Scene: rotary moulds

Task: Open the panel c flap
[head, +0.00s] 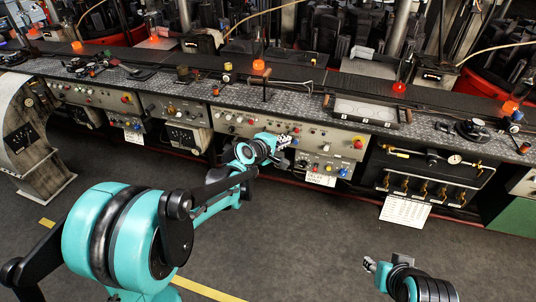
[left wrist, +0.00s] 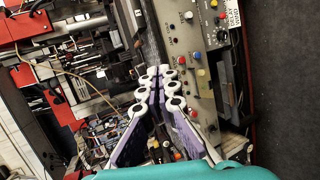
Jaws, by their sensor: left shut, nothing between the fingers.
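My left gripper (head: 284,141) is shut and empty in front of the beige control panel (head: 235,125) at the middle of the bench. In the left wrist view its white-tipped fingers (left wrist: 158,72) are together, beside a panel of knobs and buttons (left wrist: 195,40). I cannot tell whether they touch it. I cannot make out which part is the panel c flap; no readable letter marks it. My right gripper (head: 369,265) is low at the front right, over the floor, away from the bench. Its fingers are too small to judge.
The long bench top (head: 190,90) carries levers, knobs and orange lamps. A pale framed plate (head: 366,112) lies on it. Paper sheets (head: 405,211) hang below the panels. A dark panel with brass valves (head: 425,185) is at right. The grey floor (head: 290,235) in front is clear.

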